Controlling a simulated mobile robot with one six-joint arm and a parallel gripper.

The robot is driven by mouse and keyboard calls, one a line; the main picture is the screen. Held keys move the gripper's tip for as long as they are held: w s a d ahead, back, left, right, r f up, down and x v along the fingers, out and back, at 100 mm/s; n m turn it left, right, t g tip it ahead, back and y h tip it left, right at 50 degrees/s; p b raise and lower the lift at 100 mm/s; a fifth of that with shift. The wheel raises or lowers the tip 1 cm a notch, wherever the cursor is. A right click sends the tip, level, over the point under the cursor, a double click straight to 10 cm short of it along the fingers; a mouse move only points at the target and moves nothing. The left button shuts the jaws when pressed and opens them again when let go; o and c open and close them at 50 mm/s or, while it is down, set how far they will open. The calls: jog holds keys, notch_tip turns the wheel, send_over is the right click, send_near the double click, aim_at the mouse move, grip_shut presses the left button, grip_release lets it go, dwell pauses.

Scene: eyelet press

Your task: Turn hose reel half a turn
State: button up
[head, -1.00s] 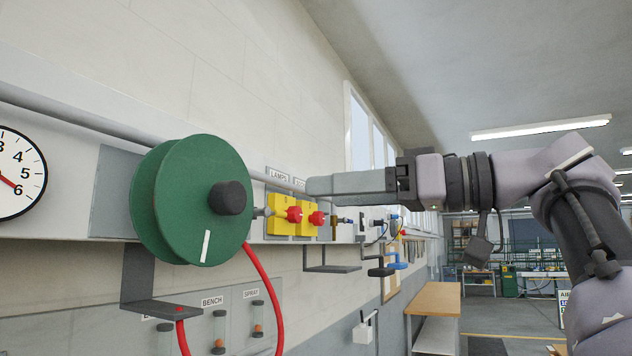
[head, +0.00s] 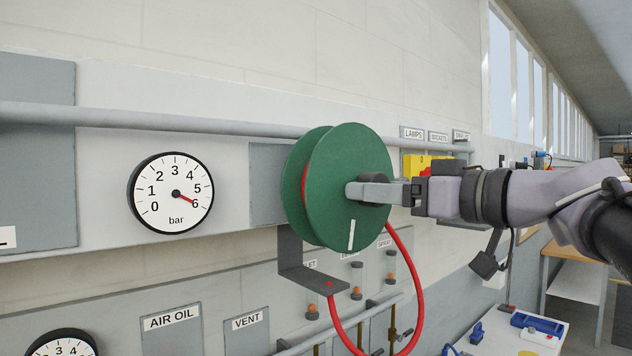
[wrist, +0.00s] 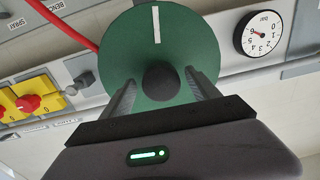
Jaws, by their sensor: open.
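The green hose reel (head: 350,205) is mounted on the wall on a grey bracket (head: 305,275). A white mark (head: 352,235) shows low on its front disc in the head view; in the wrist view the mark is at the top of the reel (wrist: 150,55). A dark hub knob (wrist: 161,82) sticks out of the reel's centre. My gripper (head: 360,190) is at the knob in the head view. In the wrist view my gripper (wrist: 160,85) is open, with one finger on each side of the knob and gaps between. Contact with the disc cannot be told.
A red hose (head: 412,275) hangs in a loop below the reel. A pressure gauge (head: 171,193) is on the wall to the left. Yellow switch boxes (head: 418,163) are to the right, behind my gripper. Tubes (head: 355,280) and pipes run below the reel.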

jog(key=shift+w+a, duration=0.35)
grip_shut()
jog(key=n+b, duration=0.1)
jog(key=b, duration=0.2)
jog(key=shift+f, duration=0.4)
jog(key=shift+r+n+b, duration=0.2)
jog(key=shift+n+b, duration=0.2)
jog(key=shift+b, duration=0.55)
jog(key=shift+r, duration=0.25)
grip_release()
jog(key=shift+s, duration=0.1)
